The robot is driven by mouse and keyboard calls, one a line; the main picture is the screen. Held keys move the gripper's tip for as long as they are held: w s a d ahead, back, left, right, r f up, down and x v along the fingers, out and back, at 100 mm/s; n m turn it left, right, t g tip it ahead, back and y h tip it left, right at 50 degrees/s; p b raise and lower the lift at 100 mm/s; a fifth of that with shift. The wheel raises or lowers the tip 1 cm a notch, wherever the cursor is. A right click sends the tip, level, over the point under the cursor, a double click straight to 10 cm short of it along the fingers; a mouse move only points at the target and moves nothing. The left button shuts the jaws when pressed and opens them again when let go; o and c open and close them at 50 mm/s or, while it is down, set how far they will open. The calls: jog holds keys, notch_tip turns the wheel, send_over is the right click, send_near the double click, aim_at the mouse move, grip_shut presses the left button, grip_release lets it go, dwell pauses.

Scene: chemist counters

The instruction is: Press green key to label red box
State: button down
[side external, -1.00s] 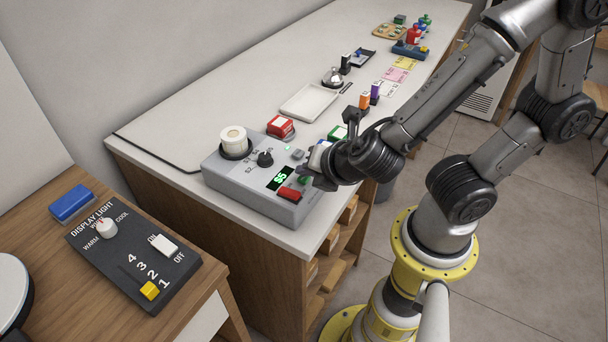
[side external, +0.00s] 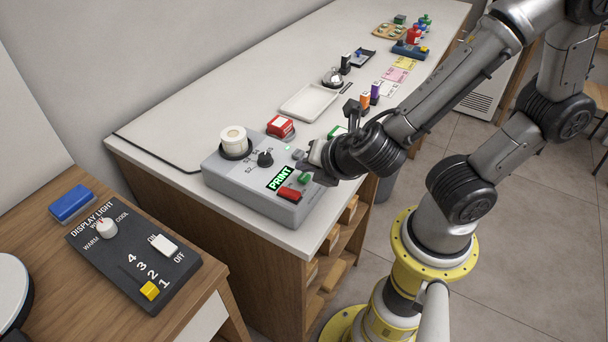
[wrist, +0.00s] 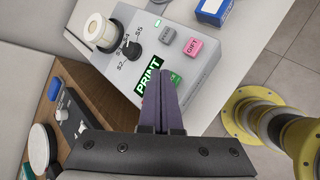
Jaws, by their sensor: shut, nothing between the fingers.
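The grey label machine (side external: 240,190) stands at the near end of the white counter. Its display (side external: 280,178) reads PRINT in green, also in the wrist view (wrist: 149,77). The green key (side external: 304,178) is beside the display; in the wrist view (wrist: 176,79) my fingers partly hide it. The red key (side external: 289,193) is just in front. The red box (side external: 281,127) with a white label-like top sits on the counter behind the machine. My gripper (wrist: 168,76) is shut and empty, its fingertips by the green key; contact cannot be told.
A label roll (side external: 233,139) and a black dial (side external: 265,159) are on the machine. A pink GIFT key (wrist: 194,47) and a grey key (wrist: 167,35) lie beyond my fingers. A green box (side external: 337,132) stands near my wrist. A white tray (side external: 309,103) lies behind.

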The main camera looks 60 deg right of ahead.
aim_at(306, 181)
jog(key=shift+r, duration=2.55)
jog(key=s+d+r+m+g+h, duration=0.1)
jog(key=s+d+r+m, duration=0.1)
jog(key=d+m, duration=0.3)
jog(key=s+d+r+m+g, duration=0.1)
jog(key=s+d+r+m, duration=0.15)
jog(key=d+m, duration=0.35)
jog(key=s+a+r+m+y, duration=0.1)
jog(key=s+a+m+y, duration=0.3)
jog(key=m, duration=0.7)
jog(key=shift+s+a+g+y, duration=0.4)
jog(key=shift+s+a, duration=0.45)
jog(key=shift+a, duration=0.05)
